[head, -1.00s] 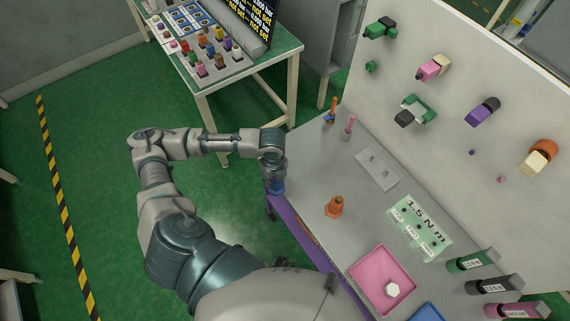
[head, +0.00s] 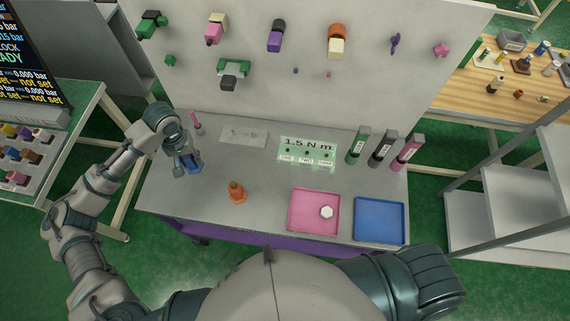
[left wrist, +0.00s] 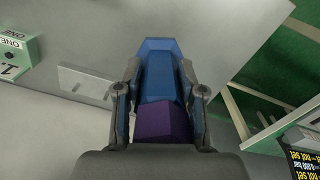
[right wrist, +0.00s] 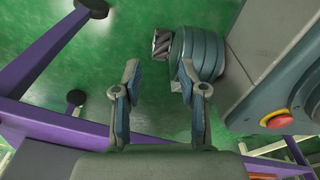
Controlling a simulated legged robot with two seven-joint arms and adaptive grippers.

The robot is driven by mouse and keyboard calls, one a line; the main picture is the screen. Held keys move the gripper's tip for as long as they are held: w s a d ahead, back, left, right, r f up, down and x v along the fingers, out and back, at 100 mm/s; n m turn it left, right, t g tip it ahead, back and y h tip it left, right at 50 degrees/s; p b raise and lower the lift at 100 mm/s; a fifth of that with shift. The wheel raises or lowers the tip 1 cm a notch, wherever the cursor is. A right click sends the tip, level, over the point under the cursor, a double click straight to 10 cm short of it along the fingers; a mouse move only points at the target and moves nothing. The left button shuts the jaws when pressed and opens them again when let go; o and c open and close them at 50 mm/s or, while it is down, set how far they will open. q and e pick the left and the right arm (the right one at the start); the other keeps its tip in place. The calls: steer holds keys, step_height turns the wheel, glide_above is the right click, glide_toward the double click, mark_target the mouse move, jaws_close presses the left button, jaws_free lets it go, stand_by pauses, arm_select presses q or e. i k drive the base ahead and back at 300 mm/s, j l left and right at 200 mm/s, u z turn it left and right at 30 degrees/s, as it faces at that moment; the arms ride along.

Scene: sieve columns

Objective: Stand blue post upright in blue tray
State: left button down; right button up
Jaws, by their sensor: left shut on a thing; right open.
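My left gripper (head: 188,164) is over the left part of the bench, shut on the blue post (head: 194,162). In the left wrist view the blue post (left wrist: 158,60) lies between the fingers (left wrist: 160,80), with a purple part (left wrist: 165,122) at its near end. I cannot tell the post's exact tilt or whether it touches the bench. The blue tray (head: 380,222) is at the bench's front right and looks empty. My right gripper (right wrist: 160,78) is open and empty above the green floor in the right wrist view; it does not show in the head view.
A pink tray (head: 303,222) with a white hex piece (head: 327,212) stands left of the blue tray. An orange cone-like piece (head: 237,192) stands between the left gripper and the trays. Labelled green, dark and pink holders (head: 382,150) stand behind. A pink peg (head: 196,123) is near my left arm.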

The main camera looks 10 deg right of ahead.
mark_target(367, 220)
steer(key=z, duration=0.45)
steer(key=k+j+z, duration=0.1)
steer(key=z, duration=0.75)
steer(key=k+z, duration=0.1)
steer(key=z, duration=0.3)
steer(key=j, duration=0.1)
